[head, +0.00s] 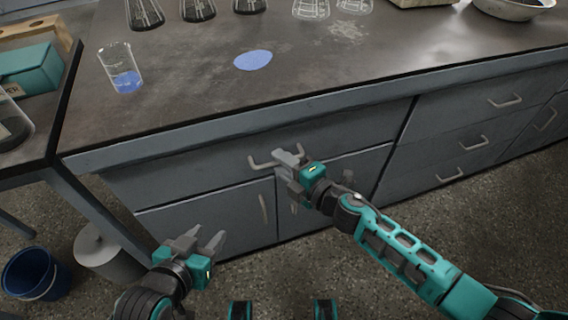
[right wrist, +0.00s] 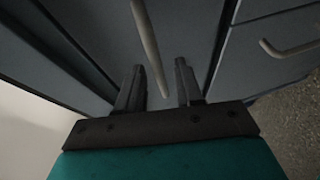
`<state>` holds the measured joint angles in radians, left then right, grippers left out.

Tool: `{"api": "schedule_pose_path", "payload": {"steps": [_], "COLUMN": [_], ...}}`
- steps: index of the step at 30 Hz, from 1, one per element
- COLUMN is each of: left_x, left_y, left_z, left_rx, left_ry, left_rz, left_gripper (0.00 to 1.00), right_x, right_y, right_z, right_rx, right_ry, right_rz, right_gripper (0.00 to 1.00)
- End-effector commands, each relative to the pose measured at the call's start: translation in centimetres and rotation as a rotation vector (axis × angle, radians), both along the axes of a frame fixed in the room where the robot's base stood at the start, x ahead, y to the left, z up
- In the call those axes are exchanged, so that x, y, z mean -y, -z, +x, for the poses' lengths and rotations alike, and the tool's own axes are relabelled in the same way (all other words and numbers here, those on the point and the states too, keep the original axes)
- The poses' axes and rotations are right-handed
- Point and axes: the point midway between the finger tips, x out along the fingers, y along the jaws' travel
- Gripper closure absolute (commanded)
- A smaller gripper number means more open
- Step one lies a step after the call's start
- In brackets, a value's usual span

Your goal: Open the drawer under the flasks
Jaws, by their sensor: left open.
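The wide grey drawer (head: 190,174) is in the bench front below the flasks (head: 198,9) and looks shut. Its light bar handle (head: 262,163) is partly hidden by my right gripper (head: 287,162) in the head view. In the right wrist view a pale handle bar (right wrist: 149,45) runs in between the fingers of my right gripper (right wrist: 157,88). The fingers stand apart, with gaps on both sides of the bar. My left gripper (head: 203,241) is open and empty, low in front of the left cupboard door, away from the drawer handle.
A beaker with blue liquid (head: 124,75) and a blue disc (head: 253,60) are on the benchtop (head: 190,85). Cupboard doors with upright handles (head: 263,208) lie below the drawer. More drawers (head: 465,125) are at right. A blue bucket (head: 35,275) stands on the floor at left.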

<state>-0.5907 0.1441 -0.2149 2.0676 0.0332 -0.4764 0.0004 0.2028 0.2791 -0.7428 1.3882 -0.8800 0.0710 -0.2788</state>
Motion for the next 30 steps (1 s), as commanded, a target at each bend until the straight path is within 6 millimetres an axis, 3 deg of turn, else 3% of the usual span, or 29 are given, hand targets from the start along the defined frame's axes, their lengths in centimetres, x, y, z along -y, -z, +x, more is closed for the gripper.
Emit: {"api": "schedule_pose_path", "payload": {"steps": [11, 30], "left_x": [-0.21, -0.24], "left_y": [0.0, 0.16], "left_z": [0.07, -0.18], "left_rx": [0.002, -0.003], "left_ry": [0.005, 0.006], "left_rz": [0.009, 0.01], "left_gripper": [0.57, 0.57], "right_x": [0.03, 0.05], "right_y": [-0.02, -0.01], "right_z": [-0.02, -0.02], "right_rx": [0.0, 0.0], "right_ry": [0.0, 0.0], "right_rz": [0.0, 0.0], "right_gripper": [1.0, 1.0]}}
